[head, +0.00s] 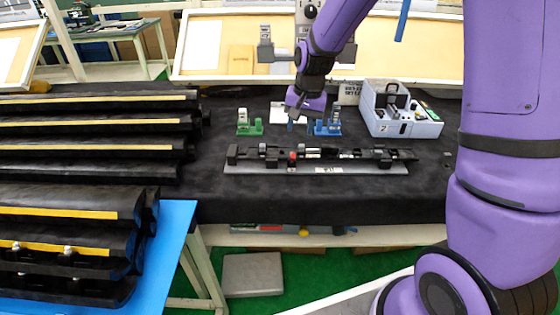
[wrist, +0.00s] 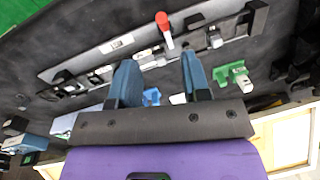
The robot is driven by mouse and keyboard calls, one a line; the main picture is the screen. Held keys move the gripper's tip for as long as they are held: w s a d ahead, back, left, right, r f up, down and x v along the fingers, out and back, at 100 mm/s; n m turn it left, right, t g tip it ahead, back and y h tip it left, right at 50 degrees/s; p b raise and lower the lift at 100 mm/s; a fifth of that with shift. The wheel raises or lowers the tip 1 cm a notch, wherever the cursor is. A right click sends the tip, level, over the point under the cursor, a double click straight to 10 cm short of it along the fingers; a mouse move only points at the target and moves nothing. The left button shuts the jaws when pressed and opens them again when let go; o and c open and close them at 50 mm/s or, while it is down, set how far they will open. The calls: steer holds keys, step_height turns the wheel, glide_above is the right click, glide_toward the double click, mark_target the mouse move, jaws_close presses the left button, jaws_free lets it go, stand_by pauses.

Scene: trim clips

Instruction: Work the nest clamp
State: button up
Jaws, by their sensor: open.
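The nest (head: 372,169) is a long grey plate with black blocks and small metal parts along it, lying on the black-covered table; it also runs across the top of the wrist view (wrist: 83,61). A clamp with a red handle (wrist: 164,30) sits near its middle, and the red shows small in the head view (head: 292,156). In the wrist view the handle stands out from the nest. My gripper (head: 300,125) is open and empty, behind the nest in the head view. Its two blue fingers (wrist: 160,80) point toward the nest, with the red handle beyond the gap between them.
A green holder (head: 250,128) stands left of my gripper and a blue holder (head: 328,128) close to its right. A grey-blue box device (head: 402,127) is at the back right. Black rolls with yellow strips (head: 85,125) are stacked at the left. The table in front of the nest is clear.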

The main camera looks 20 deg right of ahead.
mark_target(293, 160)
steer(key=f, duration=0.3)
steer(key=a+f, duration=0.1)
steer(key=f, duration=0.7)
steer(key=shift+w+a, duration=0.25)
steer(key=shift+w, duration=0.1)
steer(key=shift+c, duration=0.3)
jaws_close()
